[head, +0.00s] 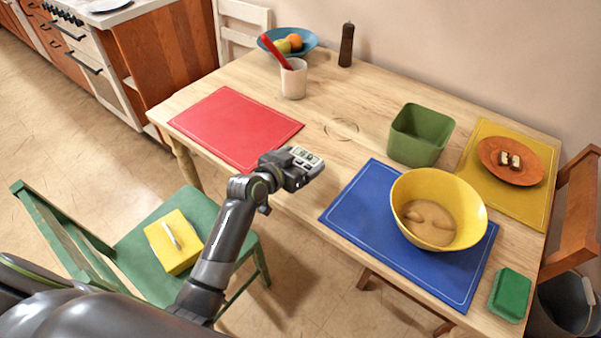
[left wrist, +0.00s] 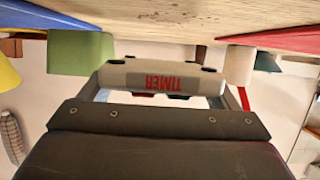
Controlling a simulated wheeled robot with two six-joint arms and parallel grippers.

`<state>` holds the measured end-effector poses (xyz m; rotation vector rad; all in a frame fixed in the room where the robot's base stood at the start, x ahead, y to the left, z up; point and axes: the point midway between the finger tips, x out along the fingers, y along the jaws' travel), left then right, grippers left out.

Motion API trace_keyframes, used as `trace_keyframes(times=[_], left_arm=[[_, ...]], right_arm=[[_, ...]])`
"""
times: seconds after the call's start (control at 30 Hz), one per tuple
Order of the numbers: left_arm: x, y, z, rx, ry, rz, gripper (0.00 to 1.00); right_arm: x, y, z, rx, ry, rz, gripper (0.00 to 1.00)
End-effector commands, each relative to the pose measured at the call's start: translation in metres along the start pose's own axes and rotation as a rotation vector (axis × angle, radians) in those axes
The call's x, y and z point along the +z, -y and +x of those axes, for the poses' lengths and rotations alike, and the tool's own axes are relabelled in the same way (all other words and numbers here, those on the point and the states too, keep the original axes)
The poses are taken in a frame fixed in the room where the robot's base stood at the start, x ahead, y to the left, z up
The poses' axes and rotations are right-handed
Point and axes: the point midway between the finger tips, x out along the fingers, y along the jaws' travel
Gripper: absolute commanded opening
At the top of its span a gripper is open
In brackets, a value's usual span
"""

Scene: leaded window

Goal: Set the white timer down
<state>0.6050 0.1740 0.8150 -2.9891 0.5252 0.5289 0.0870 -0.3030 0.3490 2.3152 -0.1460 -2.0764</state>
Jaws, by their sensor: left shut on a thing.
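The white timer (head: 306,158) has a small grey display and shows over the front part of the wooden table (head: 325,195), between the red mat and the blue mat. My left gripper (head: 293,168) is shut on it. The left wrist view, which is upside down, shows the timer (left wrist: 165,72) between the fingers, with red "TIMER" lettering on its side. The tabletop (left wrist: 170,20) runs along the top of that view. I cannot tell how far the timer is from the tabletop. My right gripper is in neither view.
A red mat (head: 235,125) lies left, a blue mat (head: 350,208) right with a yellow bowl (head: 465,190) on it. A green bin (head: 420,135), white cup (head: 294,80) and pepper mill (head: 346,45) stand further back. Bare wood lies between the mats. A green chair (head: 140,250) stands in front.

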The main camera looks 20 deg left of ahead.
Motion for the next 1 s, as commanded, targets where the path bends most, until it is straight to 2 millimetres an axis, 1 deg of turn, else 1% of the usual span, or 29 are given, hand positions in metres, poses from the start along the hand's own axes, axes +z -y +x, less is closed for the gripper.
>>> trace_keyframes(times=[0.17, 0.3, 0.33, 0.57, 0.73, 0.77, 0.8, 0.87, 1.0], left_arm=[[0.015, 0.0, 0.005, -0.001, 0.001, -0.001, 0.59], [0.034, 0.0, 0.013, 0.0, 0.001, -0.002, 0.59], [0.036, 0.0, 0.013, 0.0, 0.0, -0.002, 0.59], [0.037, 0.0, 0.014, -0.001, -0.003, 0.0, 0.59], [0.042, 0.0, 0.016, -0.001, -0.002, -0.001, 0.59], [0.041, 0.0, 0.015, 0.0, -0.002, -0.001, 0.87], [0.04, 0.0, 0.015, 0.0, -0.002, 0.0, 0.93], [0.04, 0.0, 0.015, 0.0, -0.001, 0.0, 1.0], [0.04, 0.0, 0.015, 0.0, -0.001, 0.0, 1.0]], right_arm=[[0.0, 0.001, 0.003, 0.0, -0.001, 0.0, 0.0], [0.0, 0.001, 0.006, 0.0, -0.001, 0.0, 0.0], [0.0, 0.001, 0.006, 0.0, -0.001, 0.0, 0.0], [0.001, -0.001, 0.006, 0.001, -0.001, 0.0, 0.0], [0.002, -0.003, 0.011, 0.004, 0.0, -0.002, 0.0], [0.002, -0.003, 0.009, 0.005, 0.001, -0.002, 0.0], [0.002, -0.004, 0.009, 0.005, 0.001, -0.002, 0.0], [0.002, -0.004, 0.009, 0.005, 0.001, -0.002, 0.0], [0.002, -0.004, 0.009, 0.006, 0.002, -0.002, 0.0]])
